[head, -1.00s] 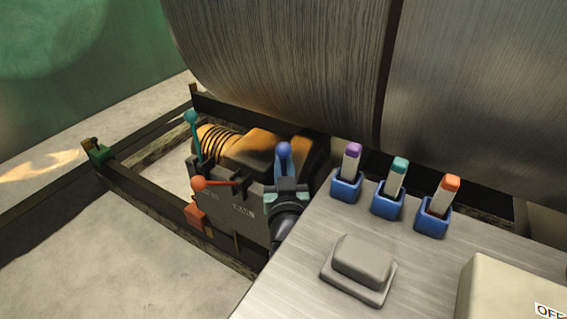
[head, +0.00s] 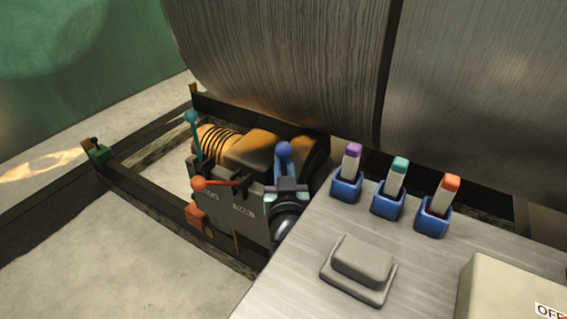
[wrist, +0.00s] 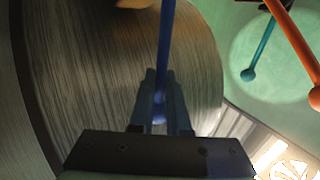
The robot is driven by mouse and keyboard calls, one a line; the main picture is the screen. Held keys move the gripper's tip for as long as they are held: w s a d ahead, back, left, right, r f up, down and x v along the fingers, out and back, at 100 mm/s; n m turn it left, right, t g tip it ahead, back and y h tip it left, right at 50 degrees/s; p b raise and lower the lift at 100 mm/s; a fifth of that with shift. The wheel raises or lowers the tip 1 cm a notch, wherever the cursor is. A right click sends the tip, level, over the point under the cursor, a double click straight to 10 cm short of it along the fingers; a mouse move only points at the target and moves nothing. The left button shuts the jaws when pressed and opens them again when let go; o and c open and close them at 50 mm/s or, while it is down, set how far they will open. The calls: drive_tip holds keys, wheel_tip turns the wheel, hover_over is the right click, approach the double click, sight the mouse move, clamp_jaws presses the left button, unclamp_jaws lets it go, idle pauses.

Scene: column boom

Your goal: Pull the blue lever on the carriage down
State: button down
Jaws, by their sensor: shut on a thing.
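The blue lever (head: 284,152) stands roughly upright at the right end of the dark carriage (head: 228,208), its round knob on top. My gripper (head: 287,190) is at this lever, just below the knob in the head view, and partly hides the shaft. In the wrist view the blue lever (wrist: 166,40) runs down between the fingers of my gripper (wrist: 160,85), which are shut on it near the knob end. The exact contact is dark and hard to see.
A teal lever (head: 192,135) stands upright on the carriage, and an orange lever (head: 215,183) lies nearly level. A metal panel (head: 290,280) with coloured switches (head: 388,195) and a grey button (head: 360,265) is close on the right. A large ribbed drum (head: 290,60) is behind.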

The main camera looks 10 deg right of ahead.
drive_tip(key=shift+f, duration=0.1)
drive_tip(key=s+a+f+n+t+y+b, duration=0.3)
drive_tip(key=s+a+n+t+b, duration=0.3)
drive_tip(key=b, duration=1.2)
drive_tip(key=f+n+t, duration=0.1)
drive_tip(key=n+t, duration=0.1)
drive_tip(key=n, duration=0.1)
drive_tip(key=shift+s+a+f+y, duration=0.15)
drive_tip(key=shift+s+a+y, duration=0.15)
drive_tip(key=shift+y, duration=0.4)
drive_tip(key=c, duration=0.9)
unclamp_jaws()
